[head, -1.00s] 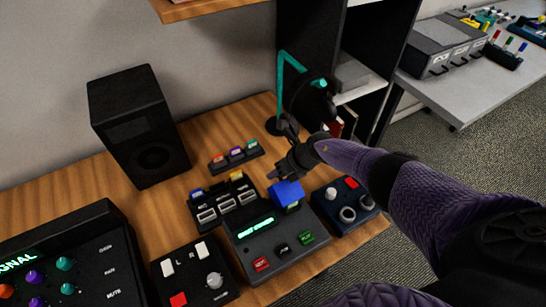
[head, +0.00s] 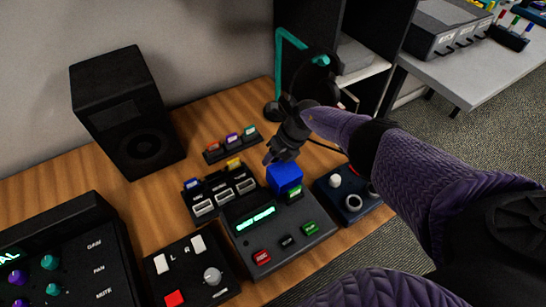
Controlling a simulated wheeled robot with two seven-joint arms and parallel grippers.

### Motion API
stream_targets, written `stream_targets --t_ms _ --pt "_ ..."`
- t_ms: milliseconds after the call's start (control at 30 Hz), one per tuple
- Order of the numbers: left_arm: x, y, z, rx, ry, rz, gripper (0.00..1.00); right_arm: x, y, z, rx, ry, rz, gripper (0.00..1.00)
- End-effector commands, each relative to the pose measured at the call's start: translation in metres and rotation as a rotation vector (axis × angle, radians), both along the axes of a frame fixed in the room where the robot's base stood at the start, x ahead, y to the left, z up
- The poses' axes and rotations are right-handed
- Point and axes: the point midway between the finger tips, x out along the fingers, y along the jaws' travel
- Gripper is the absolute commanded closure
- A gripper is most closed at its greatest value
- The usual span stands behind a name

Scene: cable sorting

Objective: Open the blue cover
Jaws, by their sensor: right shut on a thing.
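The blue cover (head: 285,178) sits at the back right of a dark grey box (head: 285,226) with a lit green display. A small green part (head: 294,193) shows just below the cover's front edge. My right gripper (head: 276,158) comes from the upper right and is shut on the blue cover at its back upper edge. The fingertips are dark and partly hidden, so the exact hold is unclear. The cover looks tilted up, its broad blue face toward me. My left gripper is not in view.
A dark blue box with knobs (head: 347,193) stands close on the right. A slotted box (head: 221,192) and a box with sliders (head: 191,270) are on the left.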

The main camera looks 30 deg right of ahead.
Motion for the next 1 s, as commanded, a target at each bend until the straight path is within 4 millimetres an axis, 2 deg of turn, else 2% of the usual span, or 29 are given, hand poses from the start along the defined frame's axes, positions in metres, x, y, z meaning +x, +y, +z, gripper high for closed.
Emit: stream_targets --t_ms 167,200,367,667,900,1000 --pt "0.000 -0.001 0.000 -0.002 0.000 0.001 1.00 -0.001 0.000 -0.001 -0.001 0.002 0.000 1.00" --pt "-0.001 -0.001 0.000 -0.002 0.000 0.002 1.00 -0.001 0.000 -0.002 -0.001 0.002 0.000 0.67" --pt "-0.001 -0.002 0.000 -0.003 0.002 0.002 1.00 -0.001 0.000 -0.001 -0.001 0.002 0.000 0.34" --pt "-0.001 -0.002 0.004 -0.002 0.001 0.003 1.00 0.000 0.000 0.004 0.000 0.000 0.001 0.34" --pt "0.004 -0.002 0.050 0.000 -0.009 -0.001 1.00 0.000 0.000 0.067 -0.002 -0.003 0.003 0.34" --pt "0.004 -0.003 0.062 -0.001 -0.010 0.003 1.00 0.000 0.000 0.087 -0.001 -0.001 0.002 0.34"
